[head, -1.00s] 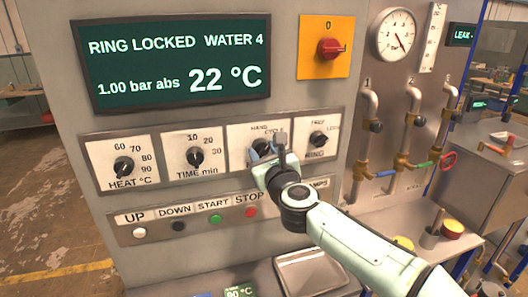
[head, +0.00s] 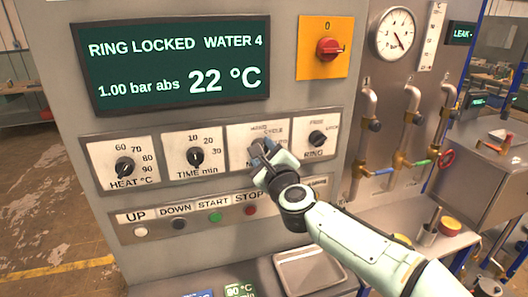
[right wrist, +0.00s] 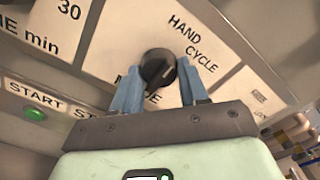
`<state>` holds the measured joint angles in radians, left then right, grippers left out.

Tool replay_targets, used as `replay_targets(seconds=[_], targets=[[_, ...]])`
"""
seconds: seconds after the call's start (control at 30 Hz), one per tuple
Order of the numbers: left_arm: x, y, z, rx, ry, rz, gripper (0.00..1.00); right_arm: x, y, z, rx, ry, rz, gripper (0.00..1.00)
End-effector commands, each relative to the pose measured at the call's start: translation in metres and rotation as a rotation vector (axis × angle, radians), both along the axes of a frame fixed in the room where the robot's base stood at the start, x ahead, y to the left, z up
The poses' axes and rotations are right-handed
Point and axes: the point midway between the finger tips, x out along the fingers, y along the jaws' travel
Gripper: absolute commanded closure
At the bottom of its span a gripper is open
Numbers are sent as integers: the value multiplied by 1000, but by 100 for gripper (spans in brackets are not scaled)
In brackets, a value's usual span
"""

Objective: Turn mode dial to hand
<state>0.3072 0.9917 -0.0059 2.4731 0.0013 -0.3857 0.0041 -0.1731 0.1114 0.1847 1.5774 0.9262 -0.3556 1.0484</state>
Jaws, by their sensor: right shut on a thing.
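The mode dial (right wrist: 157,67) is a black knob on a white plate printed HAND, CYCLE and MODE. In the right wrist view it sits between the two blue-grey fingers of my right gripper (right wrist: 160,90). The gripper is shut on it, and the plate is tilted in that view. I cannot tell clearly which label the knob points to. In the head view my right gripper (head: 260,154) covers most of the dial, and its arm comes from the lower right. My left gripper is not in view.
The heat dial (head: 124,167) and time dial (head: 195,157) are to the left, the ring dial (head: 317,138) to the right. Below are push buttons, including a green one (head: 215,218). Above is a display (head: 180,65) reading RING LOCKED. A red switch (head: 329,48) is higher up.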

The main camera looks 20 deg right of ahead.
Motion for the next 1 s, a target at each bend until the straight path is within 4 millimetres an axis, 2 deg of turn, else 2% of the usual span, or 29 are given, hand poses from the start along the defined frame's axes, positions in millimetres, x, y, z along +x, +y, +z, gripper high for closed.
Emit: replay_targets(seconds=[0.37,0.4,0.43,0.47,0.8,0.87,1.0], targets=[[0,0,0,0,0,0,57,0,0,0,-9,0,0,87],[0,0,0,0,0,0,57,0,0,0,-9,0,0,47],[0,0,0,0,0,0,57,0,0,0,-9,0,0,37],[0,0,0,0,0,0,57,0,0,0,-9,0,0,31],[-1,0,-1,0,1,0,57,-3,0,0,-6,0,0,31],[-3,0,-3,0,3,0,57,-8,0,-1,-7,0,0,31],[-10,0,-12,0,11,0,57,-32,-2,-2,-7,-2,0,31]])
